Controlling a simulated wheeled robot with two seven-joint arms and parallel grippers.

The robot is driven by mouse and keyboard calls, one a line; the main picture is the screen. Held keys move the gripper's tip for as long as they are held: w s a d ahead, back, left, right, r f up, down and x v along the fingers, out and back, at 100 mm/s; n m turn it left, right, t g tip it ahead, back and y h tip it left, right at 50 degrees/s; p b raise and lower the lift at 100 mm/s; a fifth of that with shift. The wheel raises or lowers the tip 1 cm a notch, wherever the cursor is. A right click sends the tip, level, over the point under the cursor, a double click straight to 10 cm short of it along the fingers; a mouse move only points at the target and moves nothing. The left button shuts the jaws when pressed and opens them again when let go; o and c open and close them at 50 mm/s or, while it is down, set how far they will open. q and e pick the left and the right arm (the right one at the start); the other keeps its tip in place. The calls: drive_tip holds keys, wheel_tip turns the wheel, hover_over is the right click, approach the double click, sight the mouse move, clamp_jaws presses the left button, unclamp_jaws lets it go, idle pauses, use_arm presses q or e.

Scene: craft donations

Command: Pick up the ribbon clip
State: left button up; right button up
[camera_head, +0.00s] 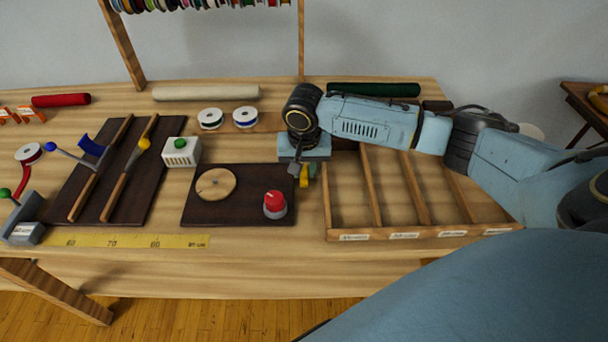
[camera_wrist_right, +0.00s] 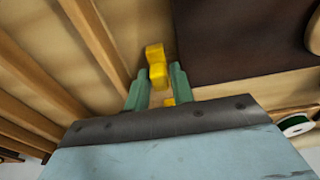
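A small yellow object (camera_wrist_right: 157,72), apparently the ribbon clip, shows in the right wrist view on the wood tabletop. My right gripper (camera_wrist_right: 159,70) has its two green fingers on either side of the yellow object, with a narrow gap visible at each side. The far end of the object extends past the fingertips, and another bit of yellow shows nearer the palm. In the head view my right gripper (camera_head: 304,176) points down between the dark board and the divided tray, partly hiding the yellow object. My left gripper is not in view.
The divided wooden tray (camera_head: 424,233) stands just right of the gripper. The dark board (camera_head: 238,207) with a round wooden disc (camera_head: 215,184) and a red knob (camera_head: 275,202) lies left. Ribbon spools (camera_head: 245,117) and fabric rolls (camera_head: 206,92) are behind.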

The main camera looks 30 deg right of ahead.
sight(304, 168)
clamp_jaws()
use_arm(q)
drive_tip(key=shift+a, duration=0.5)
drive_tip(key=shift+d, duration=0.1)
